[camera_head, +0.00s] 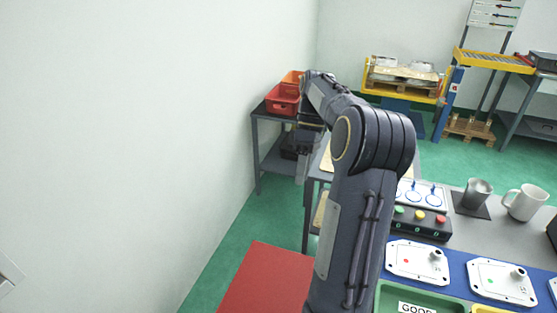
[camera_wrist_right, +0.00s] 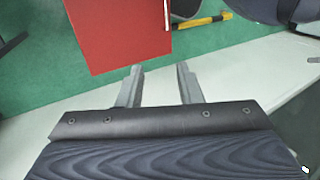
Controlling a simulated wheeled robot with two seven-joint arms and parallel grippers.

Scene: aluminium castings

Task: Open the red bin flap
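The red bin (camera_head: 265,280) stands on the floor at the bottom of the head view, left of my right arm. Its flat red top shows, and I cannot make out the flap as a separate part. In the right wrist view the red bin (camera_wrist_right: 115,35) fills the upper middle, just beyond the fingertips. My right gripper (camera_wrist_right: 160,75) is open and empty, its two fingers apart, with no visible contact with the bin. In the head view my right gripper (camera_head: 301,175) points down, above and beyond the bin. My left gripper is out of view.
A workbench at right holds a green tray (camera_head: 395,297), a button box (camera_head: 422,222), white castings (camera_head: 418,262) and mugs (camera_head: 525,203). A dark side table (camera_head: 262,116) carries red crates (camera_head: 282,100). A white wall closes the left side. Green floor is clear beside the bin.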

